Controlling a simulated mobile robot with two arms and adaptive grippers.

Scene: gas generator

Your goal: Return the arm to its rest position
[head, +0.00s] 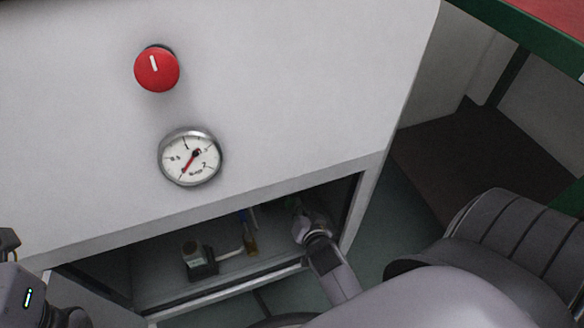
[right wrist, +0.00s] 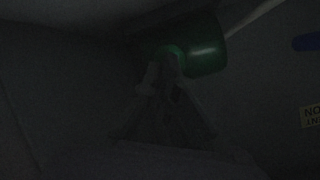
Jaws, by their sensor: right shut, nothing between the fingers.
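My right arm comes in from the lower right of the head view and reaches into the open lower bay (head: 130,275) of the white cabinet. My right gripper (head: 306,226) is inside that bay near its right end. In the dark right wrist view, my right gripper (right wrist: 165,68) is shut and empty, its tips close to a green cylinder (right wrist: 205,50). I cannot tell whether they touch it. Part of my left arm shows at the lower left corner of the head view; its fingers are not clear.
The white front panel (head: 290,90) carries a red knob (head: 157,69) and a round gauge (head: 190,157). A small dark block fitting (head: 200,262) stands in the bay, left of my gripper. A green-framed structure (head: 530,35) stands on the right. The bay's frame closely surrounds my right arm.

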